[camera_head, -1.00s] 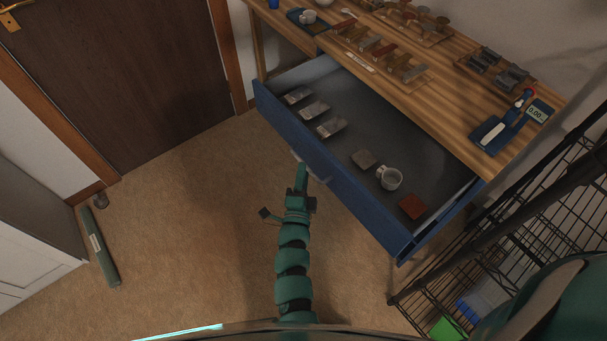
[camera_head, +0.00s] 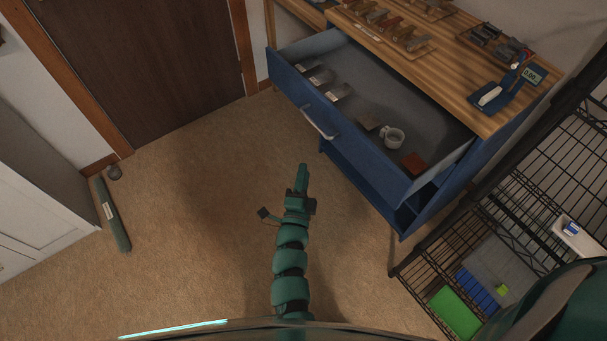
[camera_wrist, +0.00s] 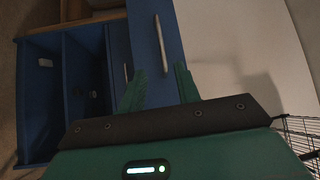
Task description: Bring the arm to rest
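My arm reaches forward from the bottom of the head view, low over the carpet. My gripper (camera_head: 302,168) is at its end, apart from the handle (camera_head: 320,122) of the blue drawer (camera_head: 345,140). In the wrist view the two green fingers of my gripper (camera_wrist: 160,76) stand apart with nothing between them. The drawer handle (camera_wrist: 161,43) shows beyond them. The drawer is pulled out and holds several metal pieces, a white mug (camera_head: 393,138) and a reddish-brown block (camera_head: 414,163).
A wooden worktop (camera_head: 450,60) above the drawer carries a scale (camera_head: 532,75) and racks of blocks. A black wire shelf (camera_head: 480,235) stands at right. A green roll (camera_head: 111,215) lies on the carpet near the white cabinet (camera_head: 35,190).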

